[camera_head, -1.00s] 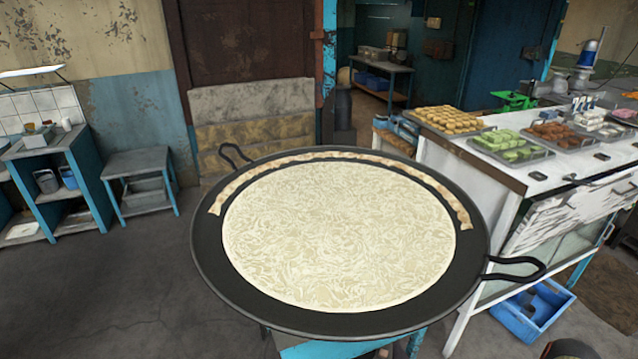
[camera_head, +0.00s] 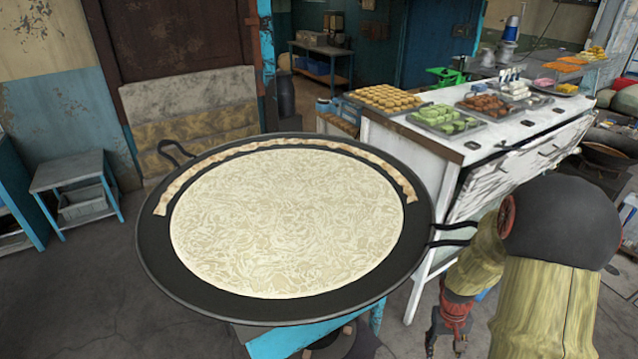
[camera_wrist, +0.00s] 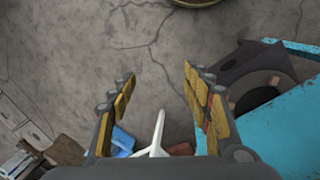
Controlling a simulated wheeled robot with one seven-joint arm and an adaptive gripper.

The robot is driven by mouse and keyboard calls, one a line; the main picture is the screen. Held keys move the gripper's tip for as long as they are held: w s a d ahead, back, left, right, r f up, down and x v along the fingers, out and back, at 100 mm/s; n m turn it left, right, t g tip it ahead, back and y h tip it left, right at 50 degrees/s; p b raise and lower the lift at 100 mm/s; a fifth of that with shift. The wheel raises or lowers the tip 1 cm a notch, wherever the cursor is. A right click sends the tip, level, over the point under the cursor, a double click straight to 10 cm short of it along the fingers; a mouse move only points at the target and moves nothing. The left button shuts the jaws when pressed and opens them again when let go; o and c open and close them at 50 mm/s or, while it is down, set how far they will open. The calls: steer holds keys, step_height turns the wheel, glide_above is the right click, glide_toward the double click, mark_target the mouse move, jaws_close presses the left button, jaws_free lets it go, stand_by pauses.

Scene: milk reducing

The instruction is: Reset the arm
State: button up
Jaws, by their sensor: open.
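My arm has come in at the right of the head view, beside the right handle of the big pan. My gripper (camera_head: 446,335) hangs low at the picture's bottom edge, right of the pan and apart from it. In the wrist view my gripper (camera_wrist: 157,76) is open, its two yellow-padded fingers wide apart with nothing between them but a view of the floor. The wide black pan (camera_head: 155,250) holds a round, cream-coloured milk layer (camera_head: 290,220). A narrow pale strip (camera_head: 285,143) curves along its far rim.
A white counter (camera_head: 470,150) at the right carries trays of yellow (camera_head: 385,97), green (camera_head: 445,119) and brown (camera_head: 487,105) food. A blue stand (camera_head: 300,343) is under the pan. A small table (camera_head: 75,170) stands at the left. Grey floor (camera_head: 80,290) is clear at front left.

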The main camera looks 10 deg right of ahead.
steer(key=s+a+r+n+t, duration=0.1)
steer(key=s+a+r+t, duration=0.2)
steer(key=a+r, duration=0.9)
steer(key=s+a+r+n+t+y, duration=0.1)
steer(key=s+a+r+n+t, duration=0.1)
steer(key=a+r, duration=1.1)
step_height(320, 180, up, 8)
steer(key=s+t, duration=0.1)
steer(key=s, duration=0.1)
steer(key=shift+s+n+t, duration=0.3)
steer(key=shift+s, duration=0.1)
